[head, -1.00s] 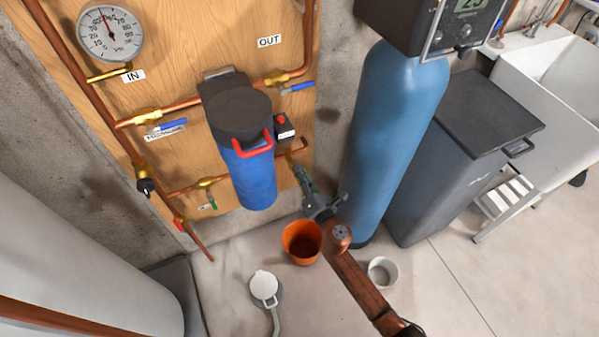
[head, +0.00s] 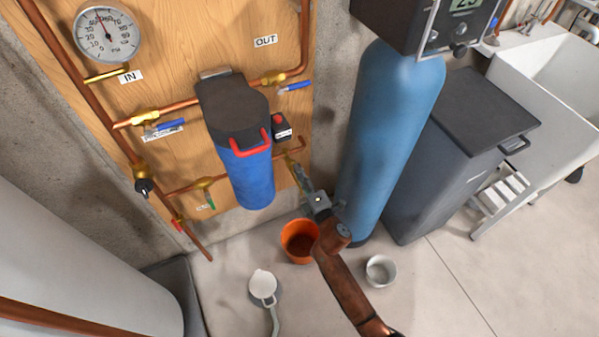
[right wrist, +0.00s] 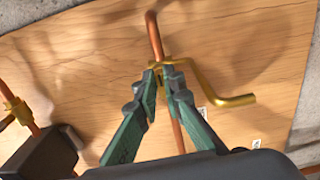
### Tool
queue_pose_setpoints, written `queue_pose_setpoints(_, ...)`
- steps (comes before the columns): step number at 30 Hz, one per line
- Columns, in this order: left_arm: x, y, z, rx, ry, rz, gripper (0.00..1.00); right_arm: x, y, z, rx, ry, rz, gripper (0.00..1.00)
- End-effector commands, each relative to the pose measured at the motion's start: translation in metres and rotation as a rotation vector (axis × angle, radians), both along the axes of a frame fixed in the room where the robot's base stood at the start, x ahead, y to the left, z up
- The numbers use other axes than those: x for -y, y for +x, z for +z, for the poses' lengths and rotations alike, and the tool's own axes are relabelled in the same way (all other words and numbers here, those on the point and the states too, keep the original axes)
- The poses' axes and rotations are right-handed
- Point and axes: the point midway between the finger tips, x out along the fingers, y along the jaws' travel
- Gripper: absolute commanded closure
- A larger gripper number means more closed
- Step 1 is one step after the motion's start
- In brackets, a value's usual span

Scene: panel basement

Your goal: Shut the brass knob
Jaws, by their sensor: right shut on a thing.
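The brass knob (right wrist: 170,62) sits on a brass fitting on a thin copper pipe, between the fingertips of my right gripper (right wrist: 167,73) in the right wrist view. The fingers are closed in on it and hide part of it. A bent brass spout (right wrist: 235,100) sticks out to the right of it. In the head view, my right gripper (head: 297,172) reaches up to the brass fitting (head: 288,154) right of the blue filter housing, and the knob itself is too small and covered to make out. My left gripper is not in view.
The blue filter (head: 250,180) with a red handle hangs just left of the gripper. A blue tank (head: 392,120) stands close on the right. An orange bucket (head: 299,252), a white jug (head: 263,285) and a small grey pot (head: 380,270) stand on the floor below.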

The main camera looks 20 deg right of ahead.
Motion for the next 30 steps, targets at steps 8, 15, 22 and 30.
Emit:
queue_pose_setpoints(8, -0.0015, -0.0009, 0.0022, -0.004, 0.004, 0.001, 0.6, 0.0018, -0.0003, -0.002, -0.004, 0.046, -0.003, 1.0)
queue_pose_setpoints(15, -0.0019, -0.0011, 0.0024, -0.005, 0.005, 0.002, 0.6, 0.0018, -0.0003, -0.0023, -0.005, 0.049, -0.003, 1.0)
queue_pose_setpoints(22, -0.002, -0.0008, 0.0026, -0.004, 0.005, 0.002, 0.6, 0.0017, -0.0003, -0.0023, -0.005, 0.048, -0.003, 0.84)
queue_pose_setpoints(30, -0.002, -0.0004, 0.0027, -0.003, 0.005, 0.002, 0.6, 0.0007, -0.0001, -0.0012, -0.003, 0.046, -0.001, 0.74)
